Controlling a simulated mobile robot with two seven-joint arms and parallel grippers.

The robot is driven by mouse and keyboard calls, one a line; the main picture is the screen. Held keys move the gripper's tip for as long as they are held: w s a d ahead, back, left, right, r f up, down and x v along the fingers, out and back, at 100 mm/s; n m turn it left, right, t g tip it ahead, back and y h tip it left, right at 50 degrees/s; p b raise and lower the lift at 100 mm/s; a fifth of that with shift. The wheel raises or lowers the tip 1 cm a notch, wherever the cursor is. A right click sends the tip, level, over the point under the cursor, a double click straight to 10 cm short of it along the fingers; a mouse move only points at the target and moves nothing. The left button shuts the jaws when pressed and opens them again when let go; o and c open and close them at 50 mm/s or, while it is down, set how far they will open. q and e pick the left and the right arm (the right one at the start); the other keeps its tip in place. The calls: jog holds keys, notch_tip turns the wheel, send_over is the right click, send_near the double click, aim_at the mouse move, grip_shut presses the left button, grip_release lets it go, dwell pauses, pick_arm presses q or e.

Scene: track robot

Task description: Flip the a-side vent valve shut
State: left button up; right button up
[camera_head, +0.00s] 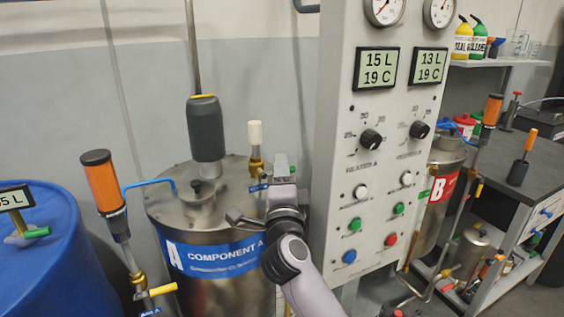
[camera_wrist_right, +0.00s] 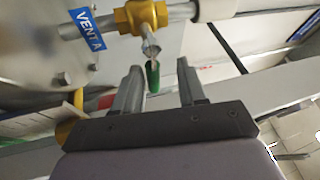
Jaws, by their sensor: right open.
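The a-side vent valve (camera_wrist_right: 141,17) is a brass body with a green-sleeved lever (camera_wrist_right: 153,76), beside a blue "VENT A" tag (camera_wrist_right: 87,29) in the right wrist view. In the head view the brass valve (camera_head: 256,164) stands on the lid of the Component A tank (camera_head: 212,232), under a white cap. My right gripper (camera_wrist_right: 160,82) is open, with the lever's green end between its fingertips; I cannot tell whether it touches either finger. In the head view the right gripper (camera_head: 284,168) is just right of the valve and hides the lever. My left gripper is not in view.
The grey control panel (camera_head: 385,160) stands close to the right of my right arm. A blue drum (camera_head: 55,255) and an orange-handled fitting (camera_head: 103,180) are at the left. A grey cylinder (camera_head: 206,130) rises from the tank lid. The B tank and a bench (camera_head: 500,165) are at the right.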

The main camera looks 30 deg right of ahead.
jog(key=shift+x, duration=1.75)
grip_shut()
jog(key=m+p, duration=0.1)
jog(key=f+m+g+p, duration=0.1)
jog(key=p, duration=0.1)
jog(key=shift+m+p, duration=0.3)
grip_release()
